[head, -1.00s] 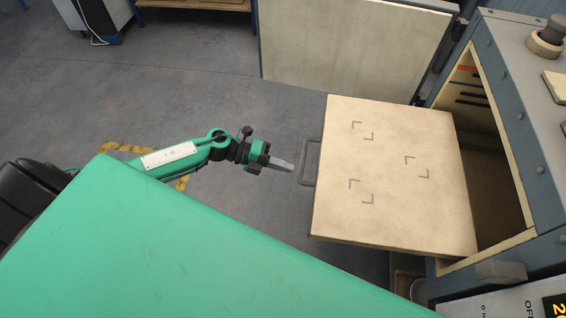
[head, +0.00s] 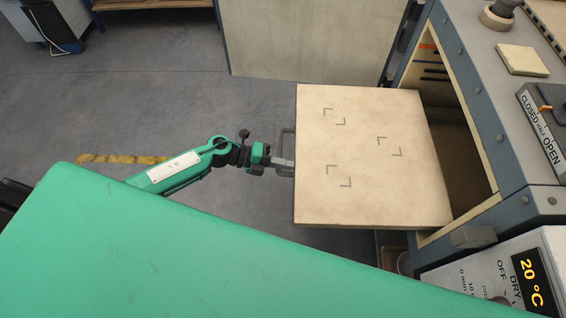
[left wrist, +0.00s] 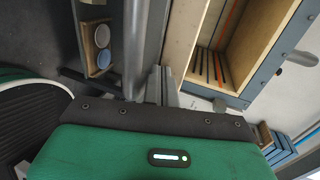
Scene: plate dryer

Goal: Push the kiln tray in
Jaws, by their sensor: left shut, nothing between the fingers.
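The kiln tray (head: 365,200) is a pale, square slab with dark corner marks, drawn well out of the kiln opening (head: 455,150) on its right. Its grey handle (head: 288,143) is on its left edge. My left gripper (head: 290,164) is shut and empty, with its fingertips at the handle and the tray's left edge; I cannot tell whether they touch. In the left wrist view the shut fingers (left wrist: 163,85) point toward a grey bar and the open kiln chamber (left wrist: 215,50). My right gripper is not in view.
The pale kiln door (head: 310,40) stands open behind the tray. A small pale slab (head: 522,60) lies on the kiln top.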

